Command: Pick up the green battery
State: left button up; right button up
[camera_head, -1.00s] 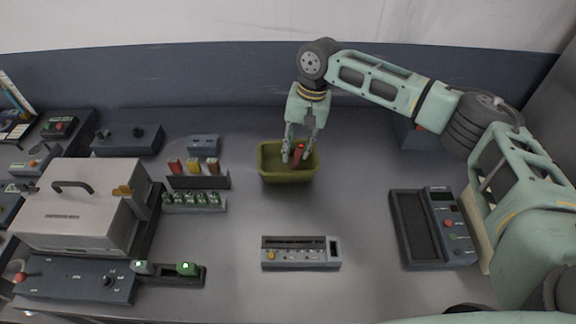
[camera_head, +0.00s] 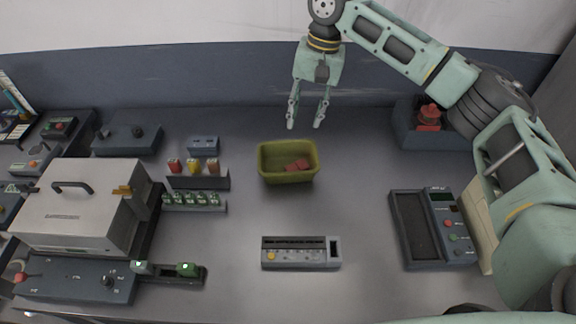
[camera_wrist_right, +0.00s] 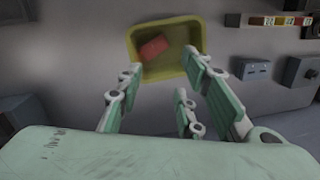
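Small green pieces (camera_head: 196,199) stand in a row in a low grey rack on the left of the table. Two more green pieces sit at the ends of a dark holder (camera_head: 165,274) at the front left, one at its right end (camera_head: 188,269). I cannot tell which green piece is the battery. My right gripper (camera_head: 305,123) is open and empty above the back edge of the yellow-green bin (camera_head: 288,178), away from the green pieces. A red block (camera_head: 297,165) lies in the bin; the right wrist view also shows it (camera_wrist_right: 153,47). My left gripper is out of view.
A rack (camera_head: 200,182) with red, yellow and brown pieces stands behind the green row. A grey box with a handle (camera_head: 80,208) fills the left. A meter-like device (camera_head: 455,224) lies at the right, a grey strip device (camera_head: 300,256) at the front. The table between is clear.

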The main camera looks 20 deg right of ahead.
aim_at(186, 269)
jog(key=k, duration=2)
